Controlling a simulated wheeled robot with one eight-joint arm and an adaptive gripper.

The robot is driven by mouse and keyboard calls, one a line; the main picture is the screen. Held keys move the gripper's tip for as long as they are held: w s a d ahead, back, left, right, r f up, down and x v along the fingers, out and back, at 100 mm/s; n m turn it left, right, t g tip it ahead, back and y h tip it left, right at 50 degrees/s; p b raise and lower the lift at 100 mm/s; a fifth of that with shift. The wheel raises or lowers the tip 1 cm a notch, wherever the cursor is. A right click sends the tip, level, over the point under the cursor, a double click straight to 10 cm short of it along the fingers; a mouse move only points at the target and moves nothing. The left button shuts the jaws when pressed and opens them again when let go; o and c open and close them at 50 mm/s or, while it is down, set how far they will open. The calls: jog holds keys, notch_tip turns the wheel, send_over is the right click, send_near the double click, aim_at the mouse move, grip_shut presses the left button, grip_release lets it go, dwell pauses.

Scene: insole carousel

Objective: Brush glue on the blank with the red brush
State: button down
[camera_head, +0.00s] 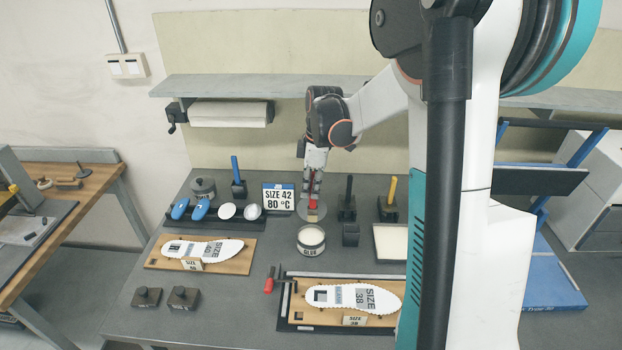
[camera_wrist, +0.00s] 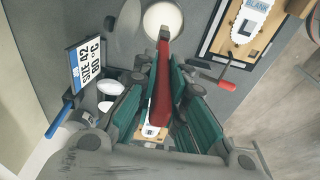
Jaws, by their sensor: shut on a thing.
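My gripper (camera_head: 314,178) is shut on the red brush (camera_head: 312,190) and holds it upright, bristles down, over the table behind the glue pot. In the wrist view the red brush (camera_wrist: 164,90) lies between the teal finger pads of my gripper (camera_wrist: 163,100). The open glue pot (camera_head: 310,240), labelled GLUE, stands just in front of the brush; its pale round top (camera_wrist: 163,20) also shows in the wrist view. The white blank (camera_head: 352,296), marked SIZE 38, lies on a wooden board at the front right. Part of the blank (camera_wrist: 250,18) shows in the wrist view.
A red-handled tool (camera_head: 269,280) lies left of the blank's board. A second white insole (camera_head: 203,248) lies on a board at the left. Holders with a black-handled (camera_head: 348,188) and a yellow-handled tool (camera_head: 391,190) stand right of my gripper. A sign (camera_head: 278,197) reads SIZE 42, 80 °C.

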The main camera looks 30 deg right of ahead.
aim_at(309, 208)
jog(key=shift+w+a+f, duration=0.1)
jog(key=shift+a+f, duration=0.15)
jog(key=shift+f, duration=0.15)
jog(key=shift+f+b, duration=1.95)
jog(key=shift+f, duration=0.85)
jog(key=shift+f+b, duration=0.45)
jog(key=shift+f, duration=0.1)
jog(key=shift+r, duration=0.15)
jog(key=shift+r+p, duration=2.35)
jog(key=shift+r, duration=1.05)
jog(key=shift+f, duration=0.1)
